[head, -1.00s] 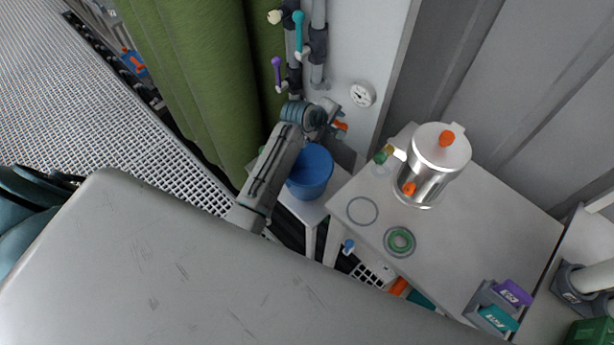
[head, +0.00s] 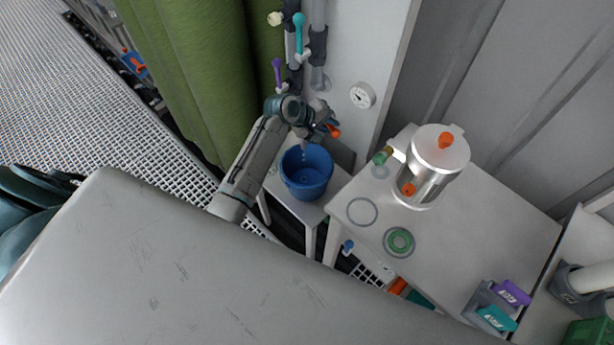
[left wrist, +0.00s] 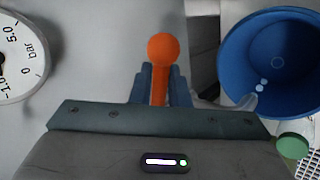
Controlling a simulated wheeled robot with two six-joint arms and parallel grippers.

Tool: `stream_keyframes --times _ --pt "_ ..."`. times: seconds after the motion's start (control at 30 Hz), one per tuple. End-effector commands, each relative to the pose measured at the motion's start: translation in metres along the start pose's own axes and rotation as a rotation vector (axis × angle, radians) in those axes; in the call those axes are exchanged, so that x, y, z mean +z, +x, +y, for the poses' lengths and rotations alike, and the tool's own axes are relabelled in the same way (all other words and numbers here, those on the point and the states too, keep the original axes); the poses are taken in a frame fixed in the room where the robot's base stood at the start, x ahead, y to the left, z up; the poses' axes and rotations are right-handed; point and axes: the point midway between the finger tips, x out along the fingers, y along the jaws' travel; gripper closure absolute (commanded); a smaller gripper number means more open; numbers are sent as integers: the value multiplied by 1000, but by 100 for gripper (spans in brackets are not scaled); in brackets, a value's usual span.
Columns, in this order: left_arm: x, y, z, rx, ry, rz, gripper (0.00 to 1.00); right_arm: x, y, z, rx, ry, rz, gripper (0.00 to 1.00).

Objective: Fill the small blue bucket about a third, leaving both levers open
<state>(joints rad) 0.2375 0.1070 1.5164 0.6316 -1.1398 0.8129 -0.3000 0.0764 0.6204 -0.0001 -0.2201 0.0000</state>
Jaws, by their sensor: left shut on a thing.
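The small blue bucket (head: 291,178) stands upright on a low white stand below the wall pipes. Its open mouth also shows in the left wrist view (left wrist: 236,52), at the right. A few pale drops (left wrist: 262,84) lie in a line between a light spout tip and the bucket; the fill level is not clear. My left gripper (left wrist: 160,88) is shut on an orange lever (left wrist: 161,47) with a round knob, beside and above the bucket. In the head view my left gripper (head: 322,127) partly hides this lever. I cannot make out a second lever's position on this outlet.
Purple (head: 277,70) and teal (head: 299,30) handles sit on the wall pipes above. A pressure gauge (head: 362,95) is right of my gripper. A steel vessel (head: 423,182) stands on the white table (head: 465,235). A green curtain-like surface (head: 190,70) is on the left.

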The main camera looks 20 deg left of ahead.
Motion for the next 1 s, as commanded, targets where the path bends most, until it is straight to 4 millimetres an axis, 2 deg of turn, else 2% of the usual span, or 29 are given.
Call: stream_keyframes --times 0.47,0.7,0.83,1.0 --pt "-5 -12 -15 -3 258 -265 100 1 12 2 3 -1 0 64" --pt "-12 -20 -23 -1 438 -451 100 3 27 3 5 -2 0 64" --pt "-14 -22 -25 -1 482 -496 100 3 30 3 5 -2 0 64" --pt "-21 -24 -30 -2 597 -615 100 5 47 1 5 -2 0 64"
